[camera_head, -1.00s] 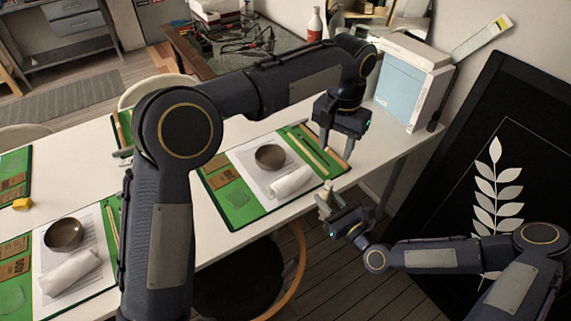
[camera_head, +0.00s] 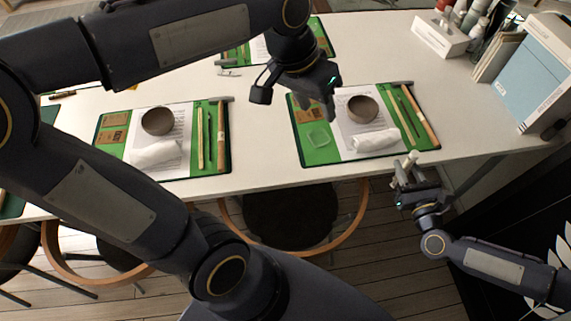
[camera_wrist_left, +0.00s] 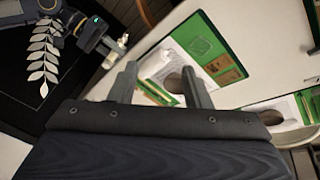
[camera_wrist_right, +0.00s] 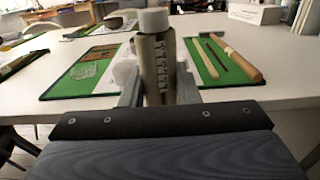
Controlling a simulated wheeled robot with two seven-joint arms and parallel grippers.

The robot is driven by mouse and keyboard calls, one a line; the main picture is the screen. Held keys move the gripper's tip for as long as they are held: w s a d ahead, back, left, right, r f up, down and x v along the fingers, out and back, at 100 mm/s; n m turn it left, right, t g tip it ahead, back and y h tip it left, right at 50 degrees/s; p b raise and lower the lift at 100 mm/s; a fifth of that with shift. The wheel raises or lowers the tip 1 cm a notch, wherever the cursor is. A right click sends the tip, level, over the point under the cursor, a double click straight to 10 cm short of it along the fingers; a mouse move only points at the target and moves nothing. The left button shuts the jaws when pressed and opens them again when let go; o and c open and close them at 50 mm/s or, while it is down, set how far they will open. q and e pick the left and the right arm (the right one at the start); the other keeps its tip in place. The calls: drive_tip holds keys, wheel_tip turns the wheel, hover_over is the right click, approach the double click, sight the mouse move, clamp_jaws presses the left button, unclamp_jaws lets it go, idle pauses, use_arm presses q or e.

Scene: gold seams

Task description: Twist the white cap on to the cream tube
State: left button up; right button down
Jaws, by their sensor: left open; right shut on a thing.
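My right gripper (camera_head: 407,178) is shut on the cream tube (camera_wrist_right: 154,66) and holds it upright in front of the table's edge. The tube has dark lettering down its side. The white cap (camera_wrist_right: 153,20) sits on the tube's top end, roughly in line with it; I cannot tell how tightly it is on. The tube also shows small in the head view (camera_head: 401,172). My left gripper (camera_head: 297,100) is open and empty above the table, by the left edge of the right-hand place setting. Its two fingers stand apart with nothing between them in the left wrist view (camera_wrist_left: 157,80).
The white table (camera_head: 265,125) carries green mats with bowls, rolled white cloths and sticks. The right-hand bowl (camera_head: 362,108) is near my left gripper. A blue-and-white box (camera_head: 535,80) and a white holder (camera_head: 440,38) stand at the back right. Chairs stand below the front edge.

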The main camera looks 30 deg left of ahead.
use_arm(q)
drive_tip(key=s+a+f+n+t, duration=0.1)
drive_tip(key=s+f+n, duration=0.1)
drive_tip(key=s, duration=0.4)
drive_tip(key=s+a+f+n+t+h, duration=0.1)
drive_tip(key=s+a+f+t, duration=0.1)
drive_tip(key=s+f, duration=0.3)
drive_tip(key=shift+s+n, duration=0.4)
drive_tip(key=shift+s, duration=0.55)
drive_tip(key=shift+f, duration=0.1)
